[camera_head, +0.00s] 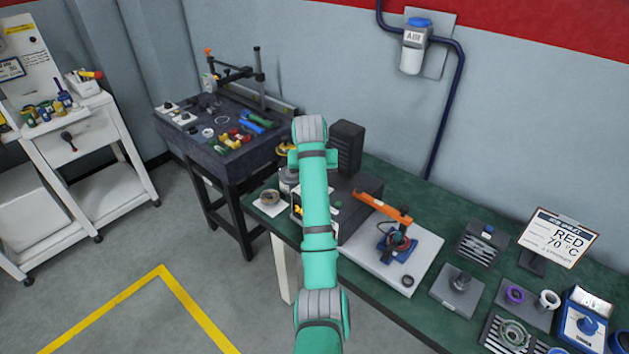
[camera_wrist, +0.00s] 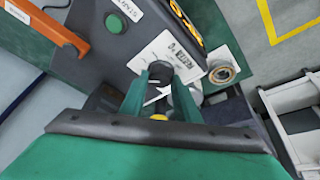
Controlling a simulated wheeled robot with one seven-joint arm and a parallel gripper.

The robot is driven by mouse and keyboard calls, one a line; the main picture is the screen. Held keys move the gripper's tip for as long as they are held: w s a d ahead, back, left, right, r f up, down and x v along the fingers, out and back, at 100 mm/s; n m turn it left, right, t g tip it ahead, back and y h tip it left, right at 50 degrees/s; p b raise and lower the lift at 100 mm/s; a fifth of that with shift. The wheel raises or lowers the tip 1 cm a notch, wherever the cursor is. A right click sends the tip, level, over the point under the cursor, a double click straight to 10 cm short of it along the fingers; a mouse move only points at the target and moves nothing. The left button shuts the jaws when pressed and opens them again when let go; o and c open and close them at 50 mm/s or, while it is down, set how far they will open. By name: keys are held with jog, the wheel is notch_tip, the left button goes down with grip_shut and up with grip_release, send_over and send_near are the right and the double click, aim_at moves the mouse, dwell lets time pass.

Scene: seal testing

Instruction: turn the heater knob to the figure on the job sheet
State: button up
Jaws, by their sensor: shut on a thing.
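The job sheet (camera_head: 557,238) stands at the right of the bench and reads RED, 70 °C. A dark box (camera_head: 368,218), which I take for the heater, sits on the green bench, partly hidden behind my arm. In the wrist view the box (camera_wrist: 92,60) has a white panel with small print (camera_wrist: 150,52) that I cannot read. My gripper (camera_wrist: 162,82) is shut on a dark knob (camera_wrist: 160,68) in front of that panel. The fingers cover much of the knob, so its setting is unclear. In the head view my arm hides the gripper.
A green button (camera_wrist: 112,22) is on the box. An orange lever (camera_head: 385,208) stands over a white board to its right. A ring on a white pad (camera_head: 270,204) lies at the bench's left end. A blue unit (camera_head: 586,318) sits far right. Open floor lies in front.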

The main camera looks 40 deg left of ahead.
jog(key=n+y, duration=0.1)
jog(key=n, duration=0.2)
jog(key=shift+w+d+n+g, duration=0.1)
jog(key=shift+d+n+g, duration=0.05)
jog(key=shift+n+g, duration=0.25)
jog(key=n+g+y, duration=0.1)
jog(key=n, duration=0.3)
jog(key=shift+w, duration=0.1)
jog(key=shift+n+g, duration=0.3)
jog(key=o, duration=1)
jog(key=shift+o, duration=0.2)
jog(key=v, duration=1)
jog(key=shift+d+r, duration=0.2)
jog(key=shift+r, duration=0.15)
